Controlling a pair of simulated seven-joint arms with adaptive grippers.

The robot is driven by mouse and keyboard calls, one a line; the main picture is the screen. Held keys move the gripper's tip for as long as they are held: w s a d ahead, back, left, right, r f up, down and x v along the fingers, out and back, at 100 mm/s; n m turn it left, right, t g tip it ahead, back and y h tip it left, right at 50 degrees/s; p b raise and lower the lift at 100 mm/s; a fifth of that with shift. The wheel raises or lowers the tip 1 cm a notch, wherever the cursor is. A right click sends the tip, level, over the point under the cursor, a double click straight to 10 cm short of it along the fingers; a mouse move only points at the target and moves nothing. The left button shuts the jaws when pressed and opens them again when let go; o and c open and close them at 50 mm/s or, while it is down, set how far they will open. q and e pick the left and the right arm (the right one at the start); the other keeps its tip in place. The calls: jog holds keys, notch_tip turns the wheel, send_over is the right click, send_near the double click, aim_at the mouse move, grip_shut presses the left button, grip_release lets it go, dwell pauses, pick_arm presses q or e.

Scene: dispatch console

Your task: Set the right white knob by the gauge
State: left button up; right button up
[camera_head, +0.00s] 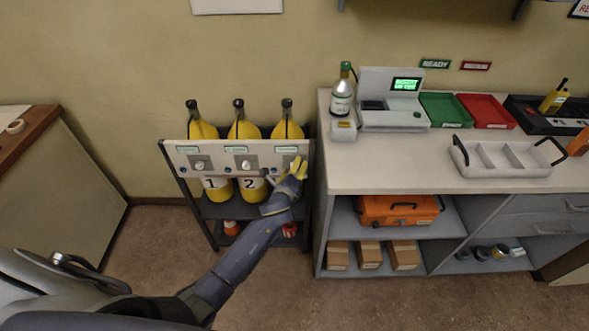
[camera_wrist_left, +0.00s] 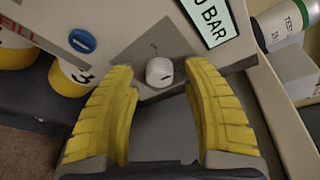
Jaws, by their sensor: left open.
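The white panel (camera_head: 222,160) is fixed to the front of a dark rack with yellow cylinders. In the left wrist view the right white knob (camera_wrist_left: 159,71) sits on the panel face below a green-edged label (camera_wrist_left: 211,20) ending in "BAR". My left gripper (camera_head: 296,166) is at the panel's right end in the head view and hides the knob there. In the left wrist view its yellow fingers (camera_wrist_left: 165,88) are open, one on each side of the knob, with gaps visible; I cannot tell if they reach around it. My right gripper is in neither view.
Yellow cylinders (camera_head: 243,127) stand behind the panel. The counter (camera_head: 380,165) right of the rack bears a console (camera_head: 393,97), a bottle (camera_head: 342,97) and a divided tray (camera_head: 503,160).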

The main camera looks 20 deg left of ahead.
pick_arm(q)
grip_shut()
jog(key=shift+s+f, duration=0.1)
dwell(0.4)
jog(key=shift+d+n+t+h, duration=0.15)
jog(key=shift+n+t, duration=0.4)
jog(key=shift+n, duration=1.2)
jog(key=shift+n+t+h, duration=0.2)
jog(key=shift+n+t, duration=0.4)
jog(key=shift+n, duration=1.1)
jog(key=shift+d+n+t+h, duration=0.15)
jog(key=shift+n+t, duration=0.4)
jog(key=shift+n, duration=1.2)
